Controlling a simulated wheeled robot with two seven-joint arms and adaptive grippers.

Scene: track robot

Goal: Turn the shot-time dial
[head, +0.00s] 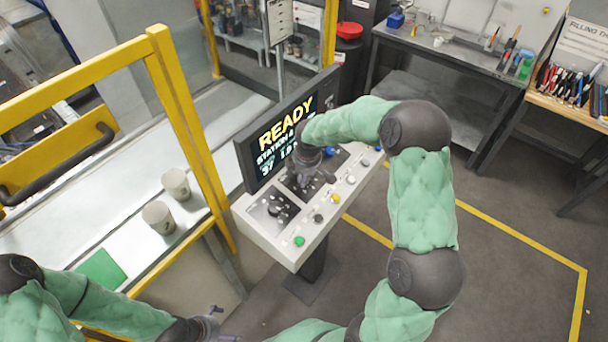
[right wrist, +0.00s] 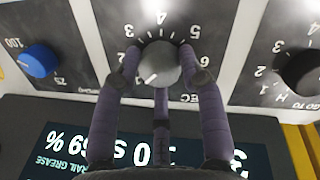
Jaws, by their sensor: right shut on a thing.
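The shot-time dial (right wrist: 158,65) is a round grey knob with a white pointer mark. It sits on a dark plate with numbers and "SEC", and its pointer is toward the lower left in the right wrist view. My right gripper (right wrist: 163,72) has its purple fingers around the dial, shut on it. In the head view my right gripper (head: 306,182) reaches down onto the console (head: 285,245) and hides most of the dial. My left gripper (head: 218,322) is at the bottom edge, away from the console; its finger opening is unclear.
A blue knob (right wrist: 39,61) and a black knob (right wrist: 298,70) flank the dial. Coloured buttons, including a green one (head: 299,241), line the console's front. The screen (head: 285,135) reads "READY". Two cups (head: 158,216) stand left behind a yellow frame (head: 185,130).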

